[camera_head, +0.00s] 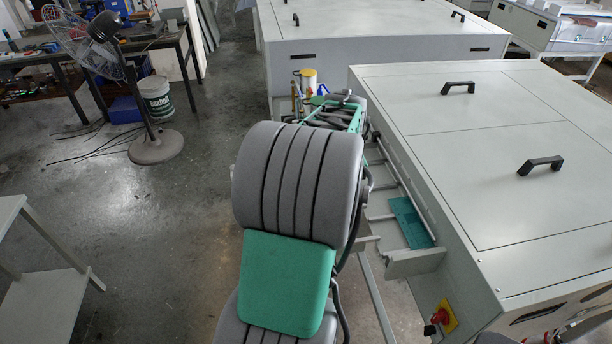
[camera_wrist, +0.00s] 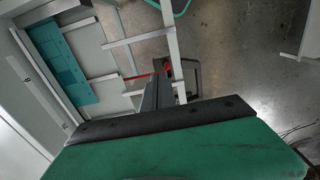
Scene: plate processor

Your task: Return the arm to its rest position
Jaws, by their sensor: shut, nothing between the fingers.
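My arm, grey and green, rises through the middle of the head view and hides most of what lies beyond its wrist. My gripper (camera_wrist: 158,90) shows in the wrist view as dark, narrow fingers beyond a black bar and green housing. Its fingers are shut with nothing between them. In the head view I cannot make out the fingertips. A teal plate (camera_head: 411,222) lies in the side channel of the grey machine (camera_head: 470,150), right of my arm. The plate also shows at the upper left of the wrist view (camera_wrist: 58,68), apart from my gripper.
A red knob on a yellow plate (camera_head: 443,316) sits on the machine's near side. Another grey machine (camera_head: 375,35) stands behind. A black pedestal fan (camera_head: 152,148), white bucket (camera_head: 156,97) and workbench stand at left. A grey table (camera_head: 40,290) is at lower left. Floor between is clear.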

